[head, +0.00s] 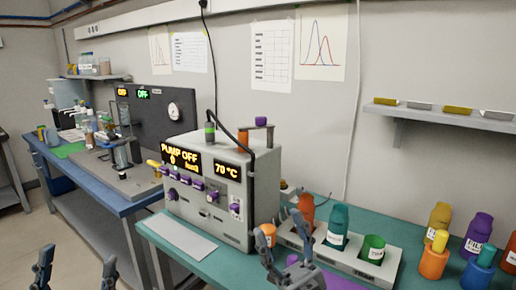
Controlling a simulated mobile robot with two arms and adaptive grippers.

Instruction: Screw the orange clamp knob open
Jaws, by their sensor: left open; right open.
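A small orange cylinder (243,138) stands on top of the grey pump unit (222,213), beside a raised arm with a purple knob (261,121). It may be the clamp knob, but I cannot tell for sure. My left gripper (76,262) is open and empty at the bottom left, in front of the blue bench and apart from the unit. My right gripper (286,240) is open over the front of the teal bench, right of the unit and below its top. A small orange piece (269,229) shows behind its left finger, partly hidden.
A grey rack (386,270) holds a red-orange bottle (306,207), a teal bottle (338,222) and a green cup (374,246). Several coloured bottles stand at the right. A black cable (252,180) loops over the unit. A pale plate (180,236) lies in front.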

